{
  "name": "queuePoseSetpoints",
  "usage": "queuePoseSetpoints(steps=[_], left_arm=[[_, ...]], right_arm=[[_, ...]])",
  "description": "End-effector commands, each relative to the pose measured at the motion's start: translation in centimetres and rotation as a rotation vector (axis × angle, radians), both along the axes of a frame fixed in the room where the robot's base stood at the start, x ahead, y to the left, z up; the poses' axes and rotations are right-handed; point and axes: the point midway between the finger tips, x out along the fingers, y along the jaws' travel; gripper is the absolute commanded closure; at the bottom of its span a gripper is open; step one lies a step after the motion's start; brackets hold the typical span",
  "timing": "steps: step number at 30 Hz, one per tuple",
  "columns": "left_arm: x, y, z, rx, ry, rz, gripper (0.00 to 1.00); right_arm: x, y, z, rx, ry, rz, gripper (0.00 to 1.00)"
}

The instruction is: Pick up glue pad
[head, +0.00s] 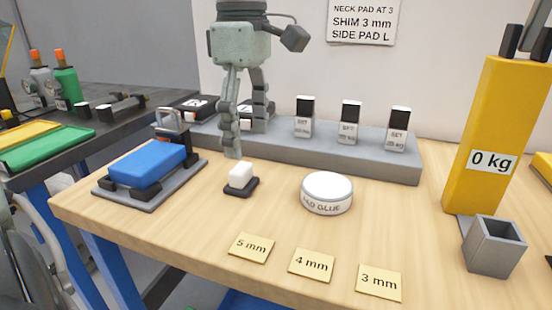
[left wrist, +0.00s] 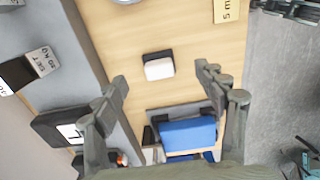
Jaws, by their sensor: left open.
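A small white block (head: 241,175) sits on a dark base on the wooden bench; it also shows in the left wrist view (left wrist: 159,69). A round white tin (head: 327,193) with a partly legible "GLUE" label stands to its right. I cannot tell from a label whether the white block is the glue pad. My left gripper (head: 246,138) is open and points down behind and above the white block in the head view. In the left wrist view its fingertips (left wrist: 162,78) are apart, either side of the block, with nothing held.
A blue block on a grey plate (head: 150,164) lies left. Cards marked 5 mm (head: 251,248), 4 mm (head: 311,265) and 3 mm (head: 379,282) lie in front. A yellow column (head: 492,120) and grey box (head: 494,247) stand right.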

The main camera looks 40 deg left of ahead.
Motion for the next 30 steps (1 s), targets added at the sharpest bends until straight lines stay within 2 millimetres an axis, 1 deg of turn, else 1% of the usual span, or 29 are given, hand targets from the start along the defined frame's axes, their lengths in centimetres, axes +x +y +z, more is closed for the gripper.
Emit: queuePoseSetpoints(steps=[4, 10, 17, 18, 21, 24, 29, 30], left_arm=[[-0.1, 0.0, -0.6, -0.002, 0.002, 0.0, 0.28], [-0.2, 0.3, -2.8, -0.003, 0.001, 0.001, 0.28], [-0.7, 1.9, -5.7, -0.006, 0.001, 0.0, 0.28], [-0.8, 1.9, -6.3, -0.004, 0.003, -0.001, 0.28], [-0.7, 1.9, -7.4, -0.003, 0.001, 0.001, 0.28], [-0.7, 2.0, -7.8, -0.001, 0.0, 0.002, 0.28], [-0.7, 2.0, -7.8, 0.0, -0.001, 0.002, 0.28], [-0.7, 2.0, -7.8, -0.001, -0.001, 0.002, 0.3]], right_arm=[[-0.9, 0.0, -0.4, 0.0, 0.016, -0.001, 0.6], [-2.1, 0.0, -0.8, -0.001, 0.039, -0.002, 0.6], [-1.7, 0.0, -0.7, 0.002, 0.026, 0.0, 0.6], [-1.6, 0.0, -1.0, 0.003, 0.026, -0.001, 0.6], [-1.7, -0.1, -1.4, 0.003, 0.034, -0.002, 0.6], [-1.8, -0.1, -1.5, 0.003, 0.034, -0.002, 0.6], [-1.6, 0.0, -1.4, 0.003, 0.031, -0.002, 0.6], [-1.5, 0.0, -1.4, 0.004, 0.03, -0.001, 0.6]])
